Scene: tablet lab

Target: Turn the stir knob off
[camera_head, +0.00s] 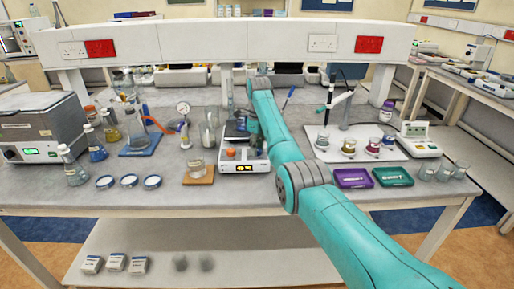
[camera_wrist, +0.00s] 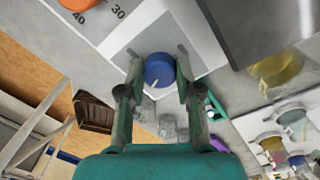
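The fingers look spread, with narrow gaps to the knob; contact is not clear. My arm covers part of the hotplate in the head view.
A glass beaker on a wooden board (camera_head: 198,180) stands just left of the hotplate. A purple tray (camera_head: 352,178) and a green tray (camera_head: 393,177) lie to the right. A white tray with several jars (camera_head: 349,146) is behind them. Three petri dishes (camera_head: 129,181) lie at the front left.

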